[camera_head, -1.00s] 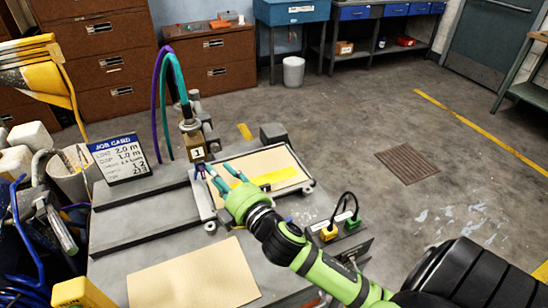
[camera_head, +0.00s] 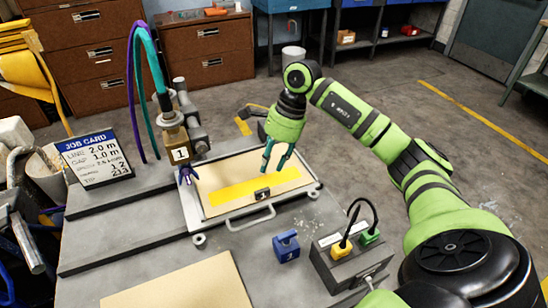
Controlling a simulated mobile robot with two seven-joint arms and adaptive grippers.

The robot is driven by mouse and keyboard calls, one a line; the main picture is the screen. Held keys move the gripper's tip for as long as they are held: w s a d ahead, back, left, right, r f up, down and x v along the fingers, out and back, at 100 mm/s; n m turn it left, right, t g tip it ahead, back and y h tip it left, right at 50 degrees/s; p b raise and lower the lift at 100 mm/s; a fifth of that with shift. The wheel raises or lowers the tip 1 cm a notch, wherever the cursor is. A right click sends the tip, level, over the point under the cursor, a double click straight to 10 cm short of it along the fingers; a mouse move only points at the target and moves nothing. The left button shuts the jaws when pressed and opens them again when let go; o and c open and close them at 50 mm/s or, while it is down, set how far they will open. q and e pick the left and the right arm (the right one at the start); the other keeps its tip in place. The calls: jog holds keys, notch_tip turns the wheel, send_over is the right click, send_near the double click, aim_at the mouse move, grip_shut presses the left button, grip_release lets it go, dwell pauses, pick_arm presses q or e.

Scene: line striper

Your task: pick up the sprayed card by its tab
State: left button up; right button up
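The sprayed card (camera_head: 222,199) is tan with a broad yellow stripe (camera_head: 245,189) and lies flat in a grey metal tray (camera_head: 311,192). A small dark piece with a pale mark (camera_head: 262,195) stands at the card's front edge; I cannot tell whether it is the tab. My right gripper (camera_head: 275,169) points down over the card's right back part, its two teal fingers apart with nothing between them. Its fingertips look above the card, behind the dark piece. My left gripper is not in view.
A spray head marked 1 (camera_head: 176,144) with purple and teal hoses stands at the tray's left end. A blue block (camera_head: 286,246) and a grey box with yellow and green plugs (camera_head: 334,260) sit at front right. A blank tan card (camera_head: 180,290) lies in front. A job card (camera_head: 95,160) stands at left.

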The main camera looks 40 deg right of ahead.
aim_at(263, 189)
jog(key=b+x, duration=0.1)
jog(key=x, duration=0.2)
jog(key=b+x, duration=0.2)
jog(key=x, duration=0.1)
jog(key=d+b+x, duration=0.1)
jog(key=b+x, duration=0.1)
jog(key=x, duration=0.1)
jog(key=shift+s+f, duration=0.1)
jog(key=shift+f, duration=0.2)
jog(key=shift+a+f+b, duration=0.1)
jog(key=shift+f+b, duration=0.25)
jog(key=shift+b, duration=0.2)
dwell(0.3)
grip_shut()
